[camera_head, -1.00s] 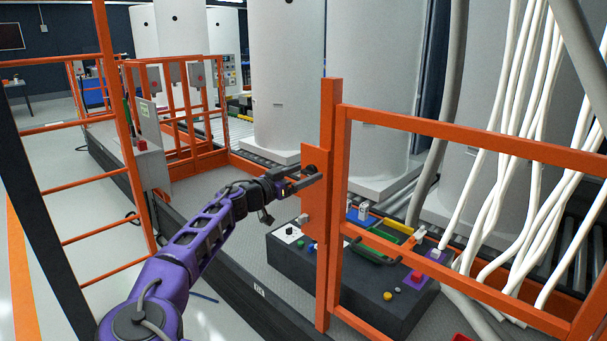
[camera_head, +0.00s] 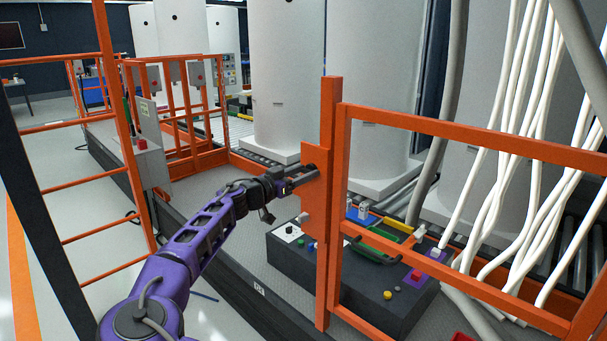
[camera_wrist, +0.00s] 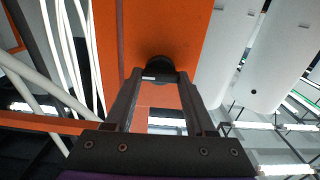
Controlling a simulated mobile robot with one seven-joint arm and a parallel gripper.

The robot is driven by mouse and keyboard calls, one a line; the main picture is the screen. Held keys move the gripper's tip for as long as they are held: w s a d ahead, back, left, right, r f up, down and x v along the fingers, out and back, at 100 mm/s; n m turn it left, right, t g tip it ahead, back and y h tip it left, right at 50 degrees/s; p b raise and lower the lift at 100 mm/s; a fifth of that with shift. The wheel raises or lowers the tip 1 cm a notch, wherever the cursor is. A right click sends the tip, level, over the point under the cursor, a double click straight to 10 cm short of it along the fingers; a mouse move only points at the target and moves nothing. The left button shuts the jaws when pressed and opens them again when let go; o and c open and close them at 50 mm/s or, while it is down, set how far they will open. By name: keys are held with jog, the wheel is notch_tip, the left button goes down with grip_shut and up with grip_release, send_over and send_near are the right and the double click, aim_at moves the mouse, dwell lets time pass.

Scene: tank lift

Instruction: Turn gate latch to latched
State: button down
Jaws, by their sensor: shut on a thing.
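The gate latch is a dark round knob (camera_wrist: 160,66) on an orange plate (camera_head: 314,215) fixed to the gate post. In the wrist view the knob sits between the fingertips of my gripper (camera_wrist: 158,82), which is shut on it. In the head view my gripper (camera_head: 304,178) reaches the upper left part of the plate from the left. There the fingers mostly cover the knob, so its turn angle cannot be told.
The orange gate (camera_head: 470,134) spans the right side. A dark control box (camera_head: 350,285) with coloured buttons stands behind and below the latch. White hoses (camera_head: 505,150) hang at the right. Tall white tanks (camera_head: 285,80) stand behind. An orange railing (camera_head: 122,120) is at the left.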

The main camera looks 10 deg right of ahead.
jog(key=n+b, duration=0.2)
jog(key=n, duration=0.2)
jog(key=shift+f, duration=0.1)
jog(key=n+b, duration=0.1)
jog(key=n, duration=0.3)
jog(key=shift+a, duration=0.1)
jog(key=n, duration=0.5)
jog(key=shift+w, duration=0.1)
jog(key=n+p, duration=0.1)
jog(key=n, duration=0.3)
jog(key=shift+n+p, duration=0.3)
jog(key=shift+p, duration=0.05)
jog(key=shift+c, duration=1.2)
grip_release()
